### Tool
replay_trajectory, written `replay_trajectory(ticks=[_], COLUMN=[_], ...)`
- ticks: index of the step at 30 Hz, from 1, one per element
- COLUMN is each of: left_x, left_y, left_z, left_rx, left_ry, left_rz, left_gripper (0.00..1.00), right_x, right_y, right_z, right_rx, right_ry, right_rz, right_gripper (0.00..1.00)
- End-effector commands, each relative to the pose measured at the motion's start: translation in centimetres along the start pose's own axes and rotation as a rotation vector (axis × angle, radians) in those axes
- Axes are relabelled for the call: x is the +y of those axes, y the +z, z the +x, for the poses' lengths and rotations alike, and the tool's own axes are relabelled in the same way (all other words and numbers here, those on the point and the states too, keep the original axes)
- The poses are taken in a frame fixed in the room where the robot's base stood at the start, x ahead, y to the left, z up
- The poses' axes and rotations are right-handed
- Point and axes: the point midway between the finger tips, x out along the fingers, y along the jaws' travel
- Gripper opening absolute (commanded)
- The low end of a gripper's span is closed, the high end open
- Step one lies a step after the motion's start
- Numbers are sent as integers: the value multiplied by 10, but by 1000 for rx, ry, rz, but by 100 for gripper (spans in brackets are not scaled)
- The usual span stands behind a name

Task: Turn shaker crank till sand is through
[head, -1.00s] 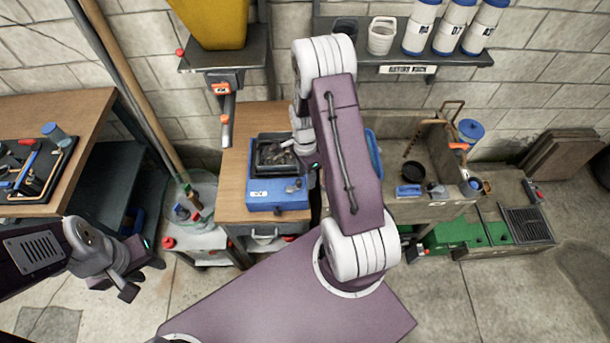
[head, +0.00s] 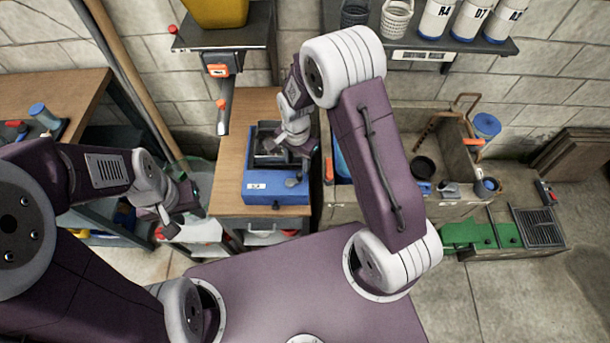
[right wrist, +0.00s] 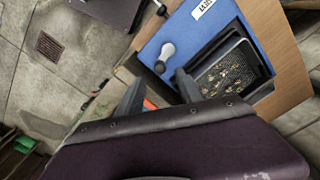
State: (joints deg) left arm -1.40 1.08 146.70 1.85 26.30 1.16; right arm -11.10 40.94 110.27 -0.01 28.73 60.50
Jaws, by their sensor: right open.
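The blue shaker box (head: 275,192) stands on a wooden bench, with a white label on its front. Its dark sieve tray (right wrist: 232,68) holds scattered tan bits. A grey crank with a rounded end (right wrist: 168,50) lies on the blue top, and a small black knob (right wrist: 160,68) is at the box's edge. My right gripper (right wrist: 157,90) is open and empty, close to the box on the crank side, with its fingers apart. In the head view its arm hides part of the tray. My left gripper (head: 180,211) is open and empty, left of the bench.
A shelf (head: 225,35) with a yellow container (head: 216,12) overhangs the bench. A sink-like basin unit (head: 400,205) stands right of the bench. Another wooden table (head: 60,85) is at far left. White canisters (head: 478,20) stand on the right shelf.

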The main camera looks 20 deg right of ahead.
Motion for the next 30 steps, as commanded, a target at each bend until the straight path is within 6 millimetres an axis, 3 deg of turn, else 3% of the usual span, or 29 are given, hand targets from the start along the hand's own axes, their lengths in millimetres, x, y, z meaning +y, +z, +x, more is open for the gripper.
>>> replay_trajectory(ticks=[5,15,26,30], left_x=[0,0,0,0], left_y=[-1,-2,-2,-2], left_z=[-4,-15,-15,-15], left_rx=[0,1,1,0], left_ry=[0,0,0,0], left_rz=[0,0,0,0], left_gripper=[36,36,36,36], right_x=[2,2,1,1], right_y=[0,-1,-1,-1], right_z=[13,78,91,90], right_rx=[-3,-2,0,0], right_ry=[5,3,1,1], right_rz=[3,5,5,5], right_gripper=[43,43,43,10])
